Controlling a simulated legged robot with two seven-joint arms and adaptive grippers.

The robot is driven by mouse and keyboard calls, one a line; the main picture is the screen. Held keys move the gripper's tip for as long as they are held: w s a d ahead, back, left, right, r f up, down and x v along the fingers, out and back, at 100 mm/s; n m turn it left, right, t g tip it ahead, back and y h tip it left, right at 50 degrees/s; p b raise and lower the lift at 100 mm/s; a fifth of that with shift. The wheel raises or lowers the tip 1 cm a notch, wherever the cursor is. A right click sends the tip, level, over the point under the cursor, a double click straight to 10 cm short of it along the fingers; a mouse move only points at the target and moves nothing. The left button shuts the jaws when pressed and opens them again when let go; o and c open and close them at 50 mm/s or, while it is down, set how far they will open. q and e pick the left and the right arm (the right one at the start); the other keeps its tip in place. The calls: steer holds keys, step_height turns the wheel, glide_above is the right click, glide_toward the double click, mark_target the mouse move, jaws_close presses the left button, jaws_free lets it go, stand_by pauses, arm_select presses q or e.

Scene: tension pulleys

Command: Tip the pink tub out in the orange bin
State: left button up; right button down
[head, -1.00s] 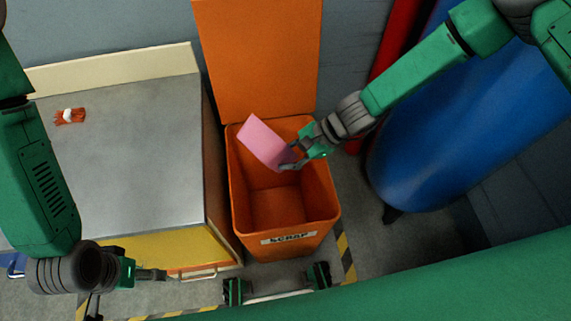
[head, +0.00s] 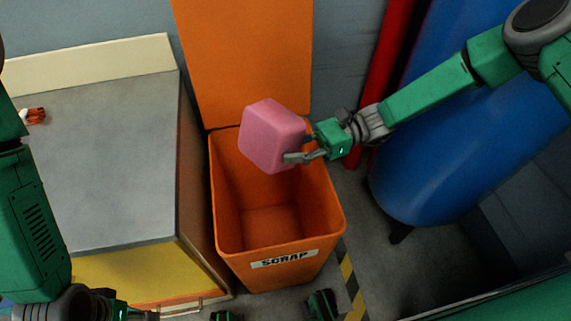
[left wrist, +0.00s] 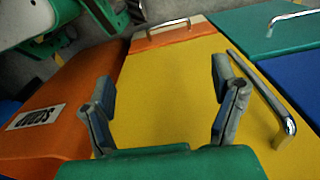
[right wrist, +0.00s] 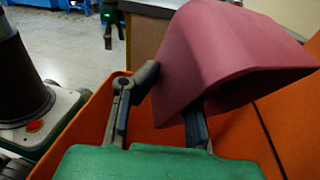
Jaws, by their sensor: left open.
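The pink tub (head: 268,135) is held over the back part of the open orange bin (head: 225,220), which is labelled SCRAP. Its closed outer faces are turned to the head camera, so its inside is hidden there. My right gripper (head: 300,148) is shut on the tub's edge at its right side. In the right wrist view the tub (right wrist: 220,55) is tilted between the fingers, above the bin's wall (right wrist: 90,115). My left gripper (left wrist: 163,78) is open and empty in front of a yellow cabinet front (left wrist: 170,85). The bin floor that shows looks empty.
A grey-topped cabinet (head: 110,170) stands left of the bin, with a small red and white item (head: 35,116) on it. The bin's raised orange lid (head: 245,60) is behind. A blue cylinder (head: 430,150) and a red post (head: 385,70) stand to the right.

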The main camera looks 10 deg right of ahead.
steer(key=y+b, duration=0.1)
steer(key=b, duration=0.1)
steer(key=d+m+y+b, duration=0.1)
steer(key=b, duration=0.1)
steer(key=y+b, duration=0.1)
steer(key=b, duration=0.1)
steer(key=shift+w+d+f+m+y, duration=0.15)
steer(key=shift+w+f+m+y, duration=0.15)
steer(key=shift+y, duration=0.1)
steer(key=shift+r+y+b, duration=0.15)
steer(key=shift+y+b, duration=0.15)
steer(key=shift+d, duration=0.45)
arm_select(q)
step_height(320, 180, down, 7)
steer(key=d, duration=0.1)
steer(key=shift+f, duration=0.15)
arm_select(e)
steer(key=shift+a, duration=0.15)
arm_select(q)
steer(key=shift+a+f, duration=0.1)
steer(key=shift+a, duration=0.2)
arm_select(e)
steer(key=shift+a+r, duration=0.1)
steer(key=shift+a, duration=0.15)
